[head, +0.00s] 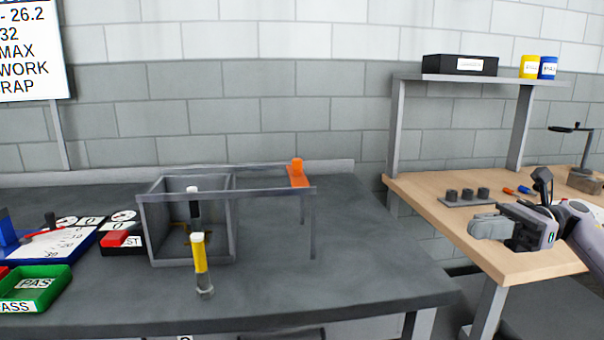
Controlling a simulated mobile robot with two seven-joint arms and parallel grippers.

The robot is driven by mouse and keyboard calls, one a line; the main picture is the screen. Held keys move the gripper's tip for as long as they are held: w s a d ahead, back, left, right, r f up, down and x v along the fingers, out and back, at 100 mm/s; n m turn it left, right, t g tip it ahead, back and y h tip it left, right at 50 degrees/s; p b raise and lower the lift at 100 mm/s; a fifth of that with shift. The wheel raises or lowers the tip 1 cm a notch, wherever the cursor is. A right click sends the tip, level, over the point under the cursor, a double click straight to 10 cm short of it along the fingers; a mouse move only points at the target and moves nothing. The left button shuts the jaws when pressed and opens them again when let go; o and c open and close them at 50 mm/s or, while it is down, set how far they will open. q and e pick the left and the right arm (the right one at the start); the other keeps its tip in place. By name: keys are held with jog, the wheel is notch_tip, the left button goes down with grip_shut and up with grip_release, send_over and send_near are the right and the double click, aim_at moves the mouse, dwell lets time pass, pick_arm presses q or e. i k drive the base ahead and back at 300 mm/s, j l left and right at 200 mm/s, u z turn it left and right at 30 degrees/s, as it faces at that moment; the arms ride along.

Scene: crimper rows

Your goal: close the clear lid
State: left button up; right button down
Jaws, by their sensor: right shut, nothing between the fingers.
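The clear lid (306,189) shows mainly as thin grey edges and an orange handle (297,172). It stands open, reaching out to the right of a grey open-topped box (150,232) on the dark bench. The see-through part is hard to make out. A black tool with a white top (193,207) shows at the box, partly behind its front edge. My right gripper (474,228) is shut and empty, over the wooden table at the right, well apart from the lid. My left gripper is not in view.
A yellow tool with a white cap (200,255) stands in front of the box. Green tray (38,285), red button box (120,240) and blue-edged board (60,262) lie left. The dark bench (370,265) is clear right of the lid.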

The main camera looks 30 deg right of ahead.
aim_at(296, 180)
jog(key=i, duration=1.05)
